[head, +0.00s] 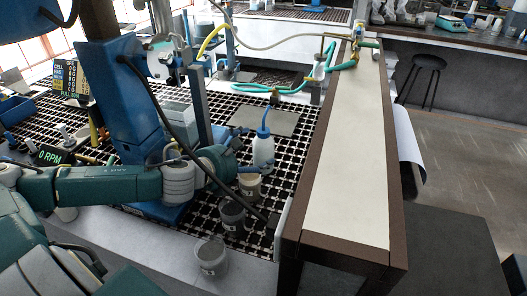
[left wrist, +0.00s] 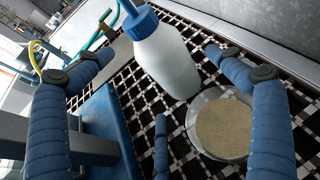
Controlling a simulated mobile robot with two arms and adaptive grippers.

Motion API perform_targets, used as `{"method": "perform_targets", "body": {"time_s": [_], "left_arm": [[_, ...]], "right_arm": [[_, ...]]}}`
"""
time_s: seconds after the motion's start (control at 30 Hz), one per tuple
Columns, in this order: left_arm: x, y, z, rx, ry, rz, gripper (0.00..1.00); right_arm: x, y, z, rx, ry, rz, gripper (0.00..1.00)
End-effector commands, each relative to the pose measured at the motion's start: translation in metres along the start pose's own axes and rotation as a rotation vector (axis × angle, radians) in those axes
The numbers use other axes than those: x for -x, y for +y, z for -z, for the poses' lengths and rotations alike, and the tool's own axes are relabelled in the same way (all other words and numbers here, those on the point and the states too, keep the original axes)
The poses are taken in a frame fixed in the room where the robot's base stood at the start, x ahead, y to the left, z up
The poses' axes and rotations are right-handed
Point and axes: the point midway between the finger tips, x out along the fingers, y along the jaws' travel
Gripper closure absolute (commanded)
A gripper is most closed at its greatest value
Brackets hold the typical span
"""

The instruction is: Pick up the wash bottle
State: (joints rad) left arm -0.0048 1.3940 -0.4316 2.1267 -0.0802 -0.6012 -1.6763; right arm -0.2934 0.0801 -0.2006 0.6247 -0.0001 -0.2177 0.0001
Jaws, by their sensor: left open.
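The wash bottle (head: 263,152) is white with a blue cap and a thin blue spout. It stands upright on the black grated bench top. In the left wrist view the wash bottle (left wrist: 168,62) is ahead, between the lines of my spread fingers. My left gripper (head: 241,157) is open and empty, just left of the bottle in the head view. Its blue padded fingers (left wrist: 160,75) are apart in the left wrist view. I cannot tell whether any finger touches the bottle. My right gripper is not in view.
A beaker of tan sand (left wrist: 222,128) stands close beside the bottle, near one finger. A dark-filled beaker (head: 232,214) and a clear beaker (head: 212,258) stand nearer. A blue machine column (head: 120,100) rises left; a long cream-topped ledge (head: 347,170) runs right.

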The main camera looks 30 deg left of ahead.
Motion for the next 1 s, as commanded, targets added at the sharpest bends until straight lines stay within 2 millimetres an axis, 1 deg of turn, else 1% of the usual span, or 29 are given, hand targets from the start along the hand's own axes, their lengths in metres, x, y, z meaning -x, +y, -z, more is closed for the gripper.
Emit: {"method": "perform_targets", "body": {"time_s": [0.03,0.1,0.2,0.3,0.57,0.63,0.77,0.8,1.0], "left_arm": [[-0.006,0.000,-0.004,0.009,-0.005,-0.001,0.07],[-0.015,-0.001,-0.003,0.008,-0.003,0.001,0.07],[-0.027,-0.001,-0.003,0.005,-0.004,0.000,0.07],[-0.035,-0.001,-0.002,0.002,-0.002,0.001,0.07],[-0.037,-0.001,0.001,-0.001,0.000,0.002,0.07],[-0.037,-0.001,0.001,-0.001,0.000,0.002,0.17],[-0.037,-0.001,0.000,-0.001,0.000,0.001,0.43],[-0.037,-0.001,0.000,-0.001,0.000,0.001,0.45],[-0.037,-0.001,-0.001,-0.001,-0.003,0.001,0.45]], "right_arm": [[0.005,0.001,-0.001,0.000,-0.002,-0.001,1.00],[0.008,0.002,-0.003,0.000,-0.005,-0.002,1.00],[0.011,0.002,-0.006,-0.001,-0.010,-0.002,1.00],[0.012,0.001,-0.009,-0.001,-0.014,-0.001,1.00],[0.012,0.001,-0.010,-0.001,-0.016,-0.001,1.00],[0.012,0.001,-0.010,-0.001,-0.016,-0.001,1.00],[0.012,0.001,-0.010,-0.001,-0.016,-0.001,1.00],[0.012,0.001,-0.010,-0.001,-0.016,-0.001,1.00],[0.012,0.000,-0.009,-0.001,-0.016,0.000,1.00]]}}
